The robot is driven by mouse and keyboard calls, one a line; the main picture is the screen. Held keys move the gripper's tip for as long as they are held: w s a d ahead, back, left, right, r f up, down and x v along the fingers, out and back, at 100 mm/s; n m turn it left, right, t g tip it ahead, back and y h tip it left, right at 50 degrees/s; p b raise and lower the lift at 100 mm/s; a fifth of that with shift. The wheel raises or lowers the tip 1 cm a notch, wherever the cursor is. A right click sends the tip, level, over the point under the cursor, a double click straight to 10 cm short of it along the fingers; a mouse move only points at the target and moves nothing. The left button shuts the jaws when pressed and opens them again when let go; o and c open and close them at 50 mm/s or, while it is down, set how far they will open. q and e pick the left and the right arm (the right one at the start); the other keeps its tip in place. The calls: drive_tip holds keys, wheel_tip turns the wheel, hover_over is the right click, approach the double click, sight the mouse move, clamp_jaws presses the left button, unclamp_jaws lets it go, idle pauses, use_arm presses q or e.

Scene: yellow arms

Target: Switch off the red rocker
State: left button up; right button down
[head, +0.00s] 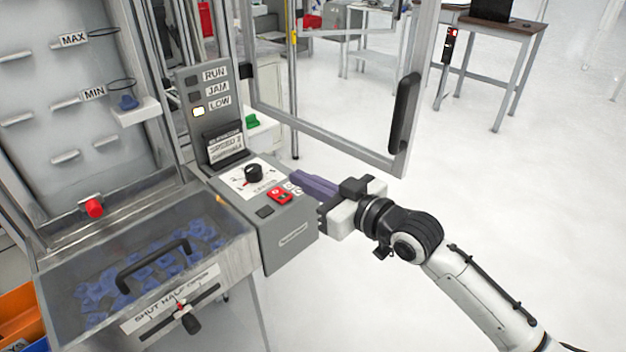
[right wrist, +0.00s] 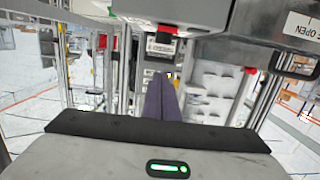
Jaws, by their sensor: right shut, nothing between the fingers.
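The red rocker (head: 280,195) sits on the sloping top of a grey control box (head: 285,240), beside a black rotary knob (head: 253,173). Which side of the rocker is pressed is too small to tell. My right gripper (head: 297,180) comes in from the right with its purple fingers shut and empty. In the head view its fingertips are just right of the rocker, by the box's edge; I cannot tell whether they touch the box. In the right wrist view the shut fingers (right wrist: 162,78) point toward the box, and a red patch there (right wrist: 164,31) looks like the rocker. My left gripper is not in view.
A panel with RUN, JAM and LOW lamps (head: 198,112) rises behind the box; LOW is lit. A framed door with a black handle (head: 404,112) stands open behind my right arm. A clear-lidded bin (head: 150,255) of blue parts lies left. Floor at right is free.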

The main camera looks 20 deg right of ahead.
drive_tip(key=shift+s+d+r, duration=0.25)
drive_tip(key=shift+s, duration=0.3)
drive_tip(key=shift+s+d+r, duration=0.2)
drive_tip(key=shift+s, duration=0.3)
drive_tip(key=shift+f, duration=0.1)
drive_tip(key=s+a+f+m+g+h, duration=0.1)
drive_tip(key=s+f+g+h, duration=0.1)
drive_tip(key=s+f, duration=1.1)
drive_tip(key=s+f+m+g+h, duration=0.1)
drive_tip(key=s+f+g, duration=0.3)
drive_tip(key=s+f, duration=1)
wheel_tip(320, 180, down, 7)
drive_tip(key=shift+a+f+m+g+h, duration=0.2)
drive_tip(key=shift+a+m+g+h, duration=0.2)
drive_tip(key=shift+h, duration=0.3)
drive_tip(key=shift+w, duration=0.1)
